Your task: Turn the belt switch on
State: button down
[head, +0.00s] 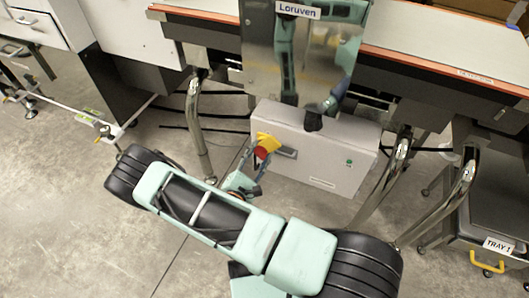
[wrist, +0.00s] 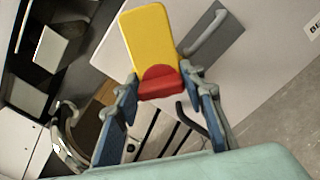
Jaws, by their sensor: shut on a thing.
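The belt switch is a red handle (head: 261,153) with a yellow plate (head: 268,140), at the left part of the front of a grey control box (head: 325,150) under the belt. In the wrist view the red handle (wrist: 160,84) sits at the lower end of the upright, slightly tilted yellow plate (wrist: 150,40). My gripper (wrist: 161,86) has one fingertip on each side of the red handle and is shut on it. In the head view my gripper (head: 258,164) reaches the switch from below, and its fingers are small and partly hidden.
The box carries a small green button (head: 348,162) at its right. A steel panel labelled Loruven (head: 298,12) stands above. Bent steel legs (head: 195,120) flank the box. A grey cart marked TRAY 1 (head: 497,245) is at the right. The floor at left is open.

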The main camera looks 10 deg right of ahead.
jog(key=m+p, duration=0.1)
jog(key=m, duration=0.4)
jog(key=shift+d+m, duration=0.1)
jog(key=shift+m, duration=0.2)
jog(key=m+p, duration=0.1)
jog(key=m, duration=0.3)
jog(key=shift+f+m, duration=0.1)
jog(key=shift+m, duration=0.3)
jog(key=c, duration=1.2)
grip_release()
jog(key=shift+c, duration=0.2)
jog(key=shift+s, duration=0.1)
jog(key=v, duration=1.2)
